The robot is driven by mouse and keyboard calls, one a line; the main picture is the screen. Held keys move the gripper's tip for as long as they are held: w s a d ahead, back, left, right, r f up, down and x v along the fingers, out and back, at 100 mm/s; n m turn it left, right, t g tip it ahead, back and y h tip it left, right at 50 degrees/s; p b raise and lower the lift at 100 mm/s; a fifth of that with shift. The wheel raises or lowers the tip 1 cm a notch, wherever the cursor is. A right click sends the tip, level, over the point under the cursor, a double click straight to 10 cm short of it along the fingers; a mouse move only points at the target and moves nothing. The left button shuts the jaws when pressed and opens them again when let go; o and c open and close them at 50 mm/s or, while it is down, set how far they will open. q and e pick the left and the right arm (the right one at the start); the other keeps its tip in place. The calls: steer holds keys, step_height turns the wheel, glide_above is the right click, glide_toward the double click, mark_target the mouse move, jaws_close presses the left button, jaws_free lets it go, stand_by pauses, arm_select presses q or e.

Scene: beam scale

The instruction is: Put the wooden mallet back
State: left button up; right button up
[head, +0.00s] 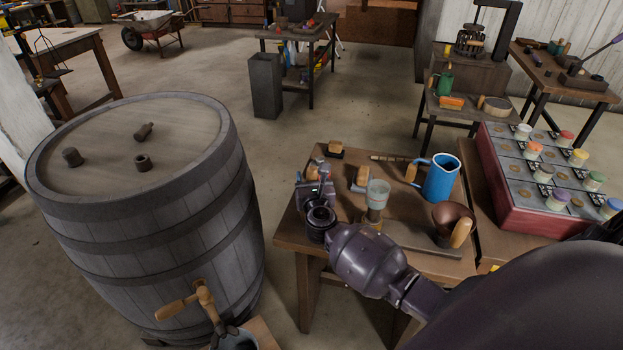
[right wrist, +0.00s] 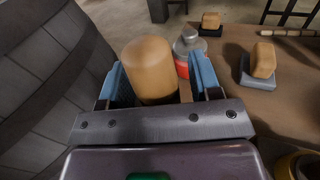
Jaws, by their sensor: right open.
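A tan, rounded wooden block (right wrist: 148,68), apparently part of the wooden mallet, stands between the two blue-padded fingers of my right gripper (right wrist: 158,84) in the right wrist view. The jaws are open, with a finger on each side of the block. The rest of the block is hidden by the gripper body. In the head view my right gripper (head: 316,192) is over the left edge of the small wooden table (head: 290,238), and its wrist hides much of what is there. My left gripper is not in view.
A bottle with a red band (right wrist: 188,55) stands close behind the block. A large barrel (head: 190,225) with a wooden tap (head: 205,298) is close on the left.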

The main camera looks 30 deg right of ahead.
steer(key=shift+r, duration=0.1)
steer(key=shift+s+a, duration=0.1)
steer(key=shift+s, duration=0.05)
steer(key=s+a+n+t+y, duration=0.25)
steer(key=s+a+n, duration=0.25)
steer(key=s+n, duration=0.3)
steer(key=s+a+n+t+y, duration=0.1)
steer(key=s+a+n+y, duration=0.2)
steer(key=s+a+n, duration=0.35)
steer(key=s+f+n+g+y, duration=0.1)
steer(key=s+f+n+g, duration=0.3)
steer(key=n, duration=1)
steer(key=s+f+n+g+y, duration=0.1)
steer(key=s+f+n+g, duration=0.3)
steer(key=s+f+n, duration=0.4)
steer(key=s+n, duration=0.5)
steer(key=n, duration=0.1)
steer(key=shift+d+f+p, duration=0.15)
steer(key=shift+d+p, duration=0.2)
steer(key=shift+d, duration=0.05)
